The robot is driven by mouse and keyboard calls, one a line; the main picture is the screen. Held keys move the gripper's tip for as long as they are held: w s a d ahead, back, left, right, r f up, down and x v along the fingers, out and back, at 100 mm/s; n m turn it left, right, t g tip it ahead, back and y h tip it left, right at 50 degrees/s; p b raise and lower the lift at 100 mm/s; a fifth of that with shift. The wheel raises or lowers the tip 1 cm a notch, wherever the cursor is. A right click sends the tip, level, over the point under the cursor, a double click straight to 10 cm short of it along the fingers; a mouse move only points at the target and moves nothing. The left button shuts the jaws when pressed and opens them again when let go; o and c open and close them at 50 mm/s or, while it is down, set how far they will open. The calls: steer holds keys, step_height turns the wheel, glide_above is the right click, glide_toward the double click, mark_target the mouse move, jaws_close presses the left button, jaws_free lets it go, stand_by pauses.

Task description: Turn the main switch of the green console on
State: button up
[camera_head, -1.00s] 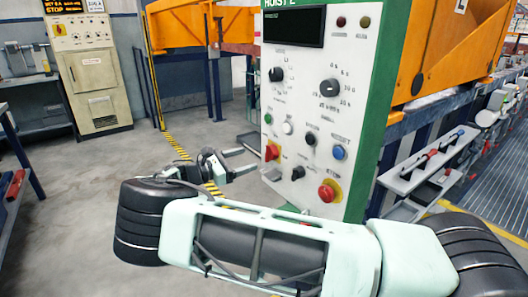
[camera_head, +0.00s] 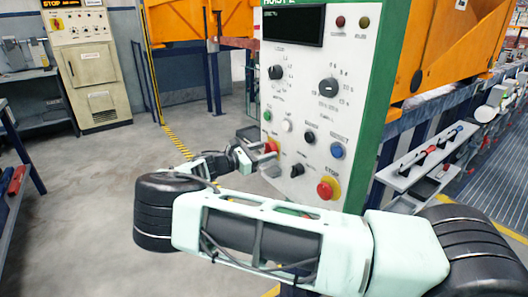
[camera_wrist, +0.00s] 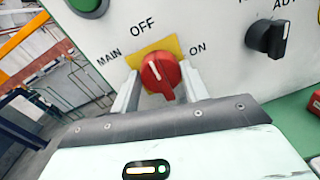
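The green console (camera_head: 375,110) has a white front panel and stands right of centre in the head view. Its main switch (camera_wrist: 161,74) is a red knob on a yellow plate, labelled MAIN, OFF and ON. The knob's white mark leans up-left toward OFF. My gripper (camera_wrist: 160,88) has its fingers on either side of the knob, with a narrow gap on the left; whether the right finger touches cannot be told. In the head view my gripper (camera_head: 268,160) is at the panel's lower left edge and partly hides the red switch (camera_head: 272,147).
A black knob (camera_wrist: 267,38) sits right of the switch, and a green button (camera_wrist: 88,5) above left. A red stop button (camera_head: 328,188) is lower on the panel. A beige cabinet (camera_head: 97,70) stands far left. The floor left of the console is clear.

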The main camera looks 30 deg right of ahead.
steer(key=shift+m, duration=0.3)
steer(key=m+b, duration=0.2)
steer(key=shift+f+m, duration=0.1)
steer(key=shift+m, duration=0.3)
steer(key=m+b, duration=0.1)
steer(key=m, duration=0.1)
steer(key=m+b, duration=0.2)
steer(key=m, duration=0.1)
steer(key=shift+s+t+y, duration=0.1)
steer(key=shift+t+y, duration=0.2)
steer(key=m+b, duration=0.3)
steer(key=m, duration=0.2)
steer(key=shift+s+f+b, duration=0.1)
steer(key=shift+b, duration=0.2)
steer(key=shift+m+t+b, duration=0.5)
steer(key=shift+m+b, duration=0.65)
steer(key=shift+m, duration=0.65)
steer(key=o, duration=1)
steer(key=shift+r, duration=0.2)
steer(key=a+r, duration=0.1)
steer(key=a, duration=1.6)
steer(key=shift+s+a+r+b, duration=0.15)
steer(key=shift+s+a+b, duration=0.05)
steer(key=shift+s+b, duration=0.2)
